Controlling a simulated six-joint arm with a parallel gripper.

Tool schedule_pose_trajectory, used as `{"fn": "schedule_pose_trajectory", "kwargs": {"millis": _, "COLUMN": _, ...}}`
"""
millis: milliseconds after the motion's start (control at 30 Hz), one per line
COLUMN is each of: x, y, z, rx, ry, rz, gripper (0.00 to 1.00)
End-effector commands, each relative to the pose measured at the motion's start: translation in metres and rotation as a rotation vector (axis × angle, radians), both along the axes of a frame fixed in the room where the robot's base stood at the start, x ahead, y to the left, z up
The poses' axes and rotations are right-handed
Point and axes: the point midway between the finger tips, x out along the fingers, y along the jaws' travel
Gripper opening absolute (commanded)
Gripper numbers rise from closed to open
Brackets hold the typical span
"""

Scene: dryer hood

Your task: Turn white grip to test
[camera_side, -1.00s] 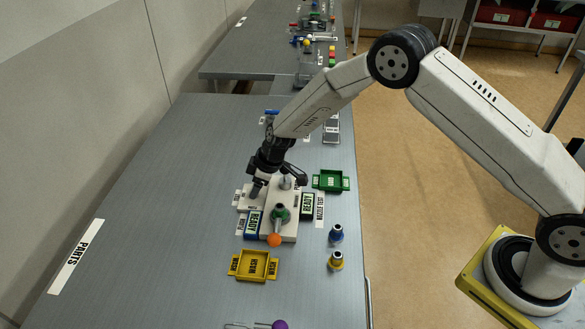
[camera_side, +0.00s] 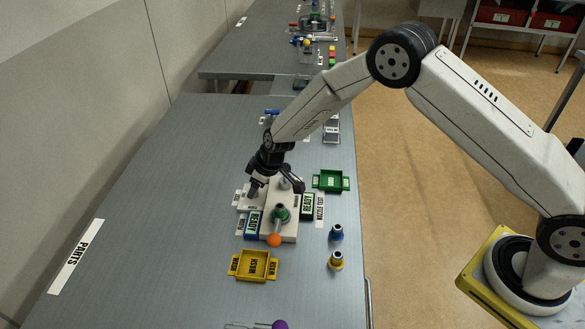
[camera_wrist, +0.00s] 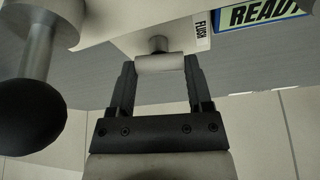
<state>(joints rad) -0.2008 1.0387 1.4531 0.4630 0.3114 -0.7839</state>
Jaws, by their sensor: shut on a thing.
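The white grip (camera_wrist: 160,63) sits between my gripper's fingers in the wrist view, on a short metal stem coming from the pale fixture. My gripper (camera_wrist: 160,75) is shut on it. A small label reading FLUSH (camera_wrist: 201,36) is just to the right of the stem in the wrist view. A NOZZLE TEST label (camera_side: 320,209) lies right of the fixture.
A dark round knob on a metal post (camera_wrist: 32,115) stands close on the left in the wrist view.

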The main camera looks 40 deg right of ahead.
Motion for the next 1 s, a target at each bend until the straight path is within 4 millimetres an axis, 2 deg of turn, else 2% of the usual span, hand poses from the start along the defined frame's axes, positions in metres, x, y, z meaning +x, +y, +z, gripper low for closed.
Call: {"fn": "schedule_pose_trajectory", "kwargs": {"millis": 1000, "x": -0.0015, "y": 0.0025, "z": 0.0, "rx": -0.001, "ry": 0.0, "rz": -0.381, "gripper": 0.06}}
